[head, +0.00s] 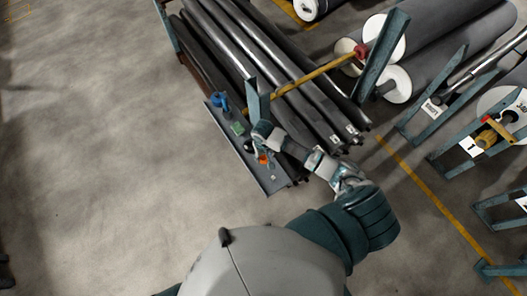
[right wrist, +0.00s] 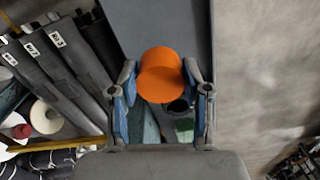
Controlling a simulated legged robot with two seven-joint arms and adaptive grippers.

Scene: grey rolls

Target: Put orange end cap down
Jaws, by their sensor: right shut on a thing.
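The orange end cap (right wrist: 160,72) is a round, plain orange piece between the two fingers of my right gripper (right wrist: 160,88) in the right wrist view. In the head view only a small part of the orange end cap (head: 263,159) shows beside my right gripper (head: 262,150). The gripper is shut on it, over the narrow grey shelf (head: 266,182) beside the dark rolls. I cannot tell whether the cap touches the shelf. My left gripper is not in view.
A blue object (head: 220,101) and a green piece (head: 238,128) lie farther along the shelf. Long dark rolls (head: 285,75) lie beside it, with a yellow bar (head: 315,75) across them. Open concrete floor (head: 110,150) is at left.

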